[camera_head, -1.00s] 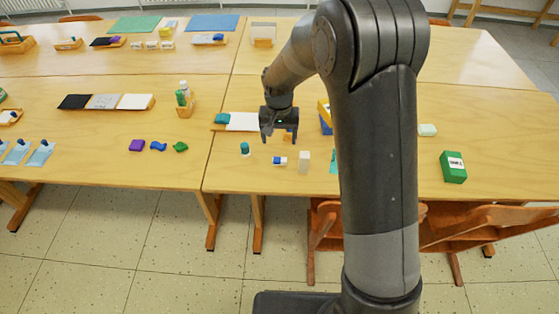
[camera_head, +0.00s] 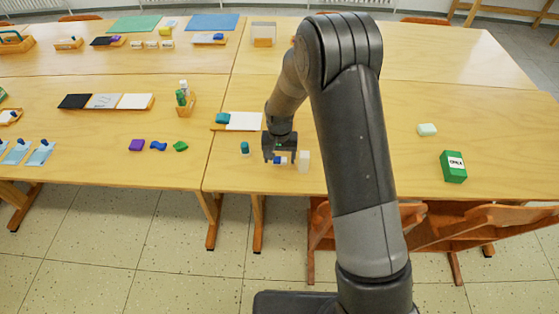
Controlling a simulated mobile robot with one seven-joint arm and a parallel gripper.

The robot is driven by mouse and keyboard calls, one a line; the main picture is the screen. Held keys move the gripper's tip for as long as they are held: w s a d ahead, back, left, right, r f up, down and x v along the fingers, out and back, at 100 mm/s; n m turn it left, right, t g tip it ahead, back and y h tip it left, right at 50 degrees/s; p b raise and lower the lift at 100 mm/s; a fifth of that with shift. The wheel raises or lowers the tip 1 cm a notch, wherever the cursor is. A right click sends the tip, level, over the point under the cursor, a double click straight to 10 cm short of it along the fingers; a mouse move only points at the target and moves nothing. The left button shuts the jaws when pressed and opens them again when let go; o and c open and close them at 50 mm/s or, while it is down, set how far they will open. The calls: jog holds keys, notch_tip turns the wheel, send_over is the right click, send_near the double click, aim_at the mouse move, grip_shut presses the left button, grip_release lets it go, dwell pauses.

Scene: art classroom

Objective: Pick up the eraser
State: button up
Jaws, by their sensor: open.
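A small blue-and-white block (camera_head: 281,161), which looks like the eraser, lies on the front table (camera_head: 228,178). My gripper (camera_head: 280,160) is open, pointing down over this block. Its two fingers appear on the left and right of the block in the picture. I cannot tell whether they touch it or how high the fingertips are above the table. The gripper covers part of the block.
A pale upright block (camera_head: 304,161) stands close to the right finger. A teal-capped item (camera_head: 245,148) stands to the left. A white sheet tray (camera_head: 243,121) lies behind. A green box (camera_head: 453,166) and pale block (camera_head: 427,130) are farther right.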

jog(key=c, duration=1.1)
jog(key=shift+o, duration=0.2)
jog(key=shift+r, duration=0.1)
